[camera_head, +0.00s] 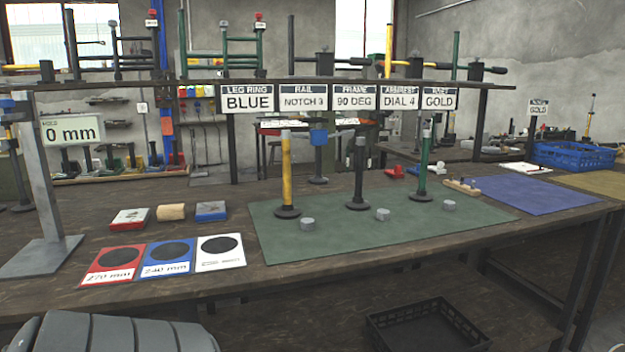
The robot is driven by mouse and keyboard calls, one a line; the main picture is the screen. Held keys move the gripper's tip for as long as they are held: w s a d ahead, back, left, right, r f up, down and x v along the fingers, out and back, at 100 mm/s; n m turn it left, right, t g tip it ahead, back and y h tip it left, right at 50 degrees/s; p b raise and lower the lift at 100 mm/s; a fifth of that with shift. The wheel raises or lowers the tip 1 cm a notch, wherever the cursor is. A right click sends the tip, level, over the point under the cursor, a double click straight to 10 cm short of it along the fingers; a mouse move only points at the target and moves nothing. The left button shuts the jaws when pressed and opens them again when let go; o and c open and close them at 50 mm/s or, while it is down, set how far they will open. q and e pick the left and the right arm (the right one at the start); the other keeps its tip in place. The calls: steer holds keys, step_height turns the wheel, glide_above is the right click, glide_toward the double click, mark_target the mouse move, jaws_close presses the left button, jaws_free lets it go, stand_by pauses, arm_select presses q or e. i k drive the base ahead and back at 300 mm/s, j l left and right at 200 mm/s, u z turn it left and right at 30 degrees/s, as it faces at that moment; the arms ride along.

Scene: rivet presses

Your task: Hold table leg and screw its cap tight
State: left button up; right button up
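Three legs stand upright on round dark bases on the green mat (340,248): a yellow leg (287,175), a black leg (358,175) and a green leg (423,165). Their tops look greyish. Three small grey round pieces, perhaps the caps, lie on the mat: one (307,224) in front of the yellow leg, one (383,215) right of the black leg, one (449,206) right of the green leg. Neither of my grippers is in view.
Red (115,258), blue (166,268) and white cards (219,263) lie left of the mat. Small blocks (171,212) lie behind them. A 0 mm sign stand (46,190) is far left. A blue mat (525,205) is right. A dark crate (425,310) sits below the table.

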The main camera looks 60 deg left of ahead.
mark_target(421, 195)
steer(key=u, duration=1.6)
